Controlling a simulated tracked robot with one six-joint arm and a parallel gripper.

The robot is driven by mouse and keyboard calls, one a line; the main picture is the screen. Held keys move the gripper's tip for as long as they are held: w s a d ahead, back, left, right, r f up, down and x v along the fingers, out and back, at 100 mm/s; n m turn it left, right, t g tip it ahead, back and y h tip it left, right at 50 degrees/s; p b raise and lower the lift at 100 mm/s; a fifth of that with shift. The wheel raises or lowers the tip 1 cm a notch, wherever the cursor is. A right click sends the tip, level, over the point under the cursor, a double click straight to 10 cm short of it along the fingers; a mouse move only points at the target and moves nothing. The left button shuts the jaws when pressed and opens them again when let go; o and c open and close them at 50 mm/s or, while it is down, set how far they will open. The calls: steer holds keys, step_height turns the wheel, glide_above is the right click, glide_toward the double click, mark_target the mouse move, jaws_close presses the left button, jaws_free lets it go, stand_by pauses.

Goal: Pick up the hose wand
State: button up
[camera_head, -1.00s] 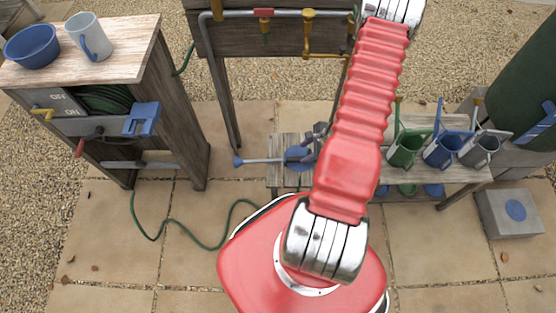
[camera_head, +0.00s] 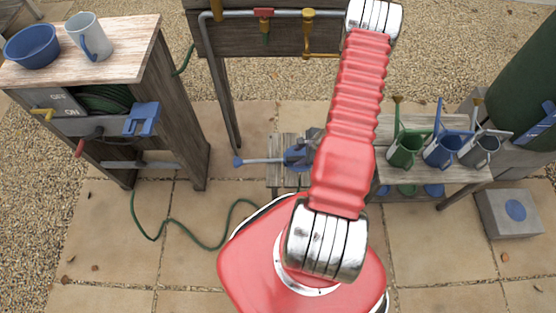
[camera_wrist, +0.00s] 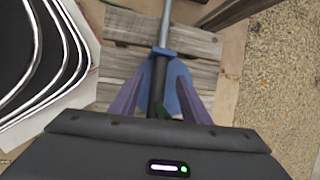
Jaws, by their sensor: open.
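The hose wand (camera_head: 262,161) lies on a slatted wooden bench (camera_head: 283,182), its thin grey-blue shaft pointing left to a blue tip. In the wrist view its shaft (camera_wrist: 166,24) runs up the picture from a blue collar and a dark grip (camera_wrist: 158,85), with a blue part behind. My gripper (camera_wrist: 157,99) is open, one purplish finger on each side of the dark grip. I cannot tell whether either finger touches it. In the head view my gripper (camera_head: 307,146) is at the wand's right end, partly hidden by my red arm.
Watering cans (camera_head: 405,148) stand on the bench to the right. A wooden stand with a blue bowl (camera_head: 32,46) and a mug (camera_head: 89,37) is at left. A green hose (camera_head: 190,232) lies on the paving. A pipe with taps (camera_head: 285,14) crosses behind.

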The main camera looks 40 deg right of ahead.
mark_target(295, 158)
steer(key=shift+x, duration=1.95)
steer(key=shift+a, duration=0.1)
steer(key=shift+c, duration=0.6)
jaws_close()
